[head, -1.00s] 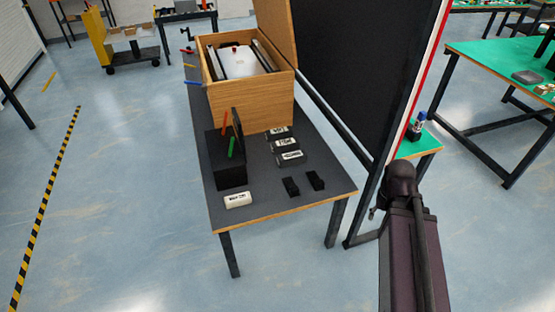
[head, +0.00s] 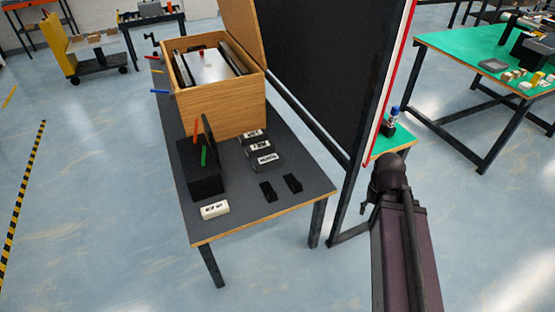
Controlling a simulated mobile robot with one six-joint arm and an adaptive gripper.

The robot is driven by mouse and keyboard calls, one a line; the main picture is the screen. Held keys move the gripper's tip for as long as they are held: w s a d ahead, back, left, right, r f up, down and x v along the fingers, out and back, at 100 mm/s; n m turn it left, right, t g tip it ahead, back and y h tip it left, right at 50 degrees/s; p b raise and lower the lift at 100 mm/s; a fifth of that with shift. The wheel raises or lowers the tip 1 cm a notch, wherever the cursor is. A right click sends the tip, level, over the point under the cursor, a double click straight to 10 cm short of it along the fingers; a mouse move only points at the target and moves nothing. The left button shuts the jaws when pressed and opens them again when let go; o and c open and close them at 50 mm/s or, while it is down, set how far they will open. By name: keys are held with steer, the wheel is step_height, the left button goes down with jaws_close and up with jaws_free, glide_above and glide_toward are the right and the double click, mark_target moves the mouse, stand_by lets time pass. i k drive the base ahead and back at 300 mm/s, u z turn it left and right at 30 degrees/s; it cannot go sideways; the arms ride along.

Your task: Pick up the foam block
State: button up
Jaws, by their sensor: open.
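No block in view is clearly marked as foam, and the lettering is too small to read surely. A white block with black lettering (head: 214,210) lies on the near left corner of a dark grey table (head: 240,218). Two small black blocks, one (head: 267,192) left of the other (head: 292,183), lie near the table's right front. My arm rises at the lower right, beside the table and apart from everything on it. My gripper cannot be made out past the arm's dark joint.
A black box (head: 203,182) with red and green sticks stands behind the white block. Dark labelled boxes (head: 263,160) lie to its right. An open wooden crate (head: 218,110) fills the table's back. A tall black panel (head: 325,80) stands to the right.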

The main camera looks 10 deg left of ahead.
mark_target(265, 163)
steer(key=z, duration=0.15)
steer(key=i, duration=0.9)
steer(key=u, duration=0.25)
